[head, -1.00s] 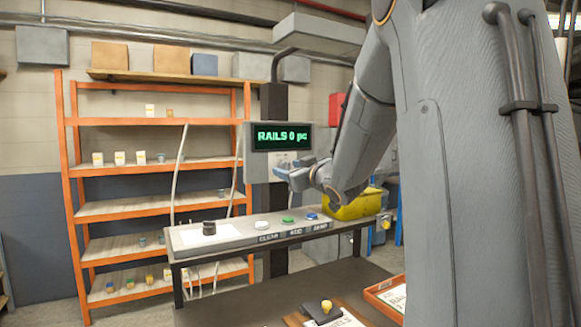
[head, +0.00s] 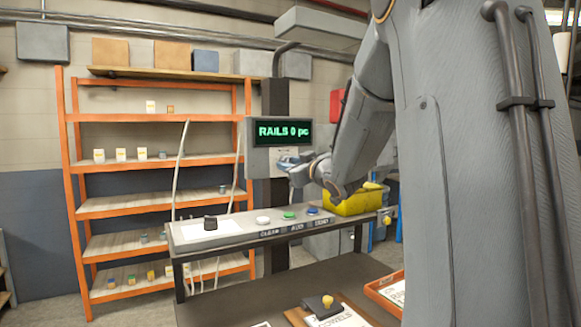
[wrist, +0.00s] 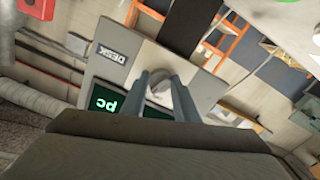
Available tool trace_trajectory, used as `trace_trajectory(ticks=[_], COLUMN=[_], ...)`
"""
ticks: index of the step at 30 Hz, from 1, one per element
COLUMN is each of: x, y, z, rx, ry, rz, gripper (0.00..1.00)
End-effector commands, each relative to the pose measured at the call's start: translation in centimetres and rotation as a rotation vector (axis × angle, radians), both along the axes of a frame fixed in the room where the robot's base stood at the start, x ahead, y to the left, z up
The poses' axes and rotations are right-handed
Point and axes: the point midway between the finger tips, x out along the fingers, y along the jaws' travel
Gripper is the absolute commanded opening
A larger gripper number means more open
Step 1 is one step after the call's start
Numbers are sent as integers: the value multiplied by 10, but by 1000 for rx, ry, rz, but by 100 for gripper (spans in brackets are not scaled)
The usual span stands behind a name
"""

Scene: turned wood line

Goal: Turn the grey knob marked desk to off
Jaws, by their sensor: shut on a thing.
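The grey knob (wrist: 160,76) sits on a light grey panel beside a plate marked DESK (wrist: 111,53) in the wrist view. My gripper (wrist: 163,84) has its two fingers on either side of the knob and is shut on it. The fingers partly hide the knob, so I cannot read its setting. In the head view my gripper (head: 290,162) is at the lower part of the display panel (head: 254,165), and the knob is hidden there. The display (head: 284,132) reads "RAILS 0 pc" in green.
Below the panel is a console ledge (head: 240,226) with a white button (head: 263,220), a green button (head: 288,215) and a blue button (head: 313,210). An orange shelf rack (head: 150,198) is at the left.

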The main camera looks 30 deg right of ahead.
Motion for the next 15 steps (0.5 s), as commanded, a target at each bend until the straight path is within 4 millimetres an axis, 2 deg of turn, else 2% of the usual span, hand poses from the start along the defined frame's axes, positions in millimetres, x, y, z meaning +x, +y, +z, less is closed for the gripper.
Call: trace_trajectory(ticks=[15], x=[1], y=[-1], z=[-3], rx=[-394], ry=[-15], rz=[-1], gripper=[5])
